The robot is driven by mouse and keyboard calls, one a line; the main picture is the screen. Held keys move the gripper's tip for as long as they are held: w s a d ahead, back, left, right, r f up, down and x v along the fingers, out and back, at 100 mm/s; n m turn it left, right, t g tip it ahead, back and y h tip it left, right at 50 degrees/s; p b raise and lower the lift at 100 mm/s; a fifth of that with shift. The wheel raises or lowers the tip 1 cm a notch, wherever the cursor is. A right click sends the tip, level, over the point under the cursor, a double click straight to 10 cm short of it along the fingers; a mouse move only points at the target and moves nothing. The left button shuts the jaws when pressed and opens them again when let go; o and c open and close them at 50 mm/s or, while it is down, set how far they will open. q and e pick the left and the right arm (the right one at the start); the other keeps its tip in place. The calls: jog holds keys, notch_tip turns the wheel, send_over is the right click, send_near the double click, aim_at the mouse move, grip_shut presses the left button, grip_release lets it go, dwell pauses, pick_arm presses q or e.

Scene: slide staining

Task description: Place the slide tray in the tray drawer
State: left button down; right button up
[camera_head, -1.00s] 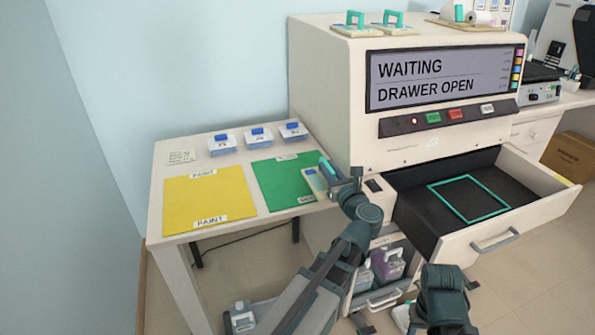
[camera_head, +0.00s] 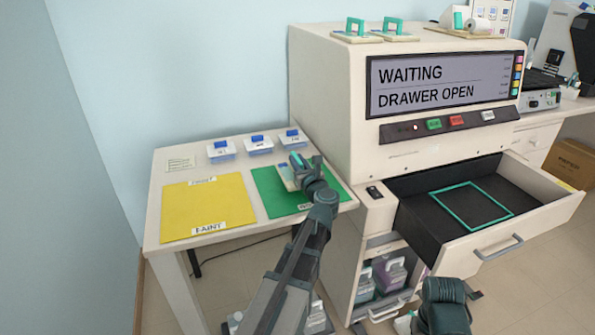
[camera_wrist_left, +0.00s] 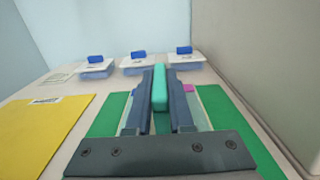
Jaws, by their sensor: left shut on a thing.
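The slide tray (camera_head: 286,179) is a pale plate with a teal handle, over the green mat on the side table. My left gripper (camera_head: 303,164) is shut on the handle, which stands upright between its fingers in the left wrist view (camera_wrist_left: 160,90). The fingers hide much of the tray, and I cannot tell whether it touches the mat. The tray drawer (camera_head: 545,217) is pulled open at the right, with a teal outline (camera_head: 450,217) on its dark floor. My right gripper (camera_head: 476,293) is low in front of the drawer; its fingers are unclear.
A yellow mat (camera_head: 205,205) lies left of the green mat (camera_head: 270,203). The drawer floor is empty.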

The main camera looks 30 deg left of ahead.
pick_arm(q)
notch_tip(320, 180, down, 3)
jog(key=shift+f+b, duration=0.1)
jog(key=shift+b, duration=1.05)
jog(key=c, duration=0.8)
grip_release()
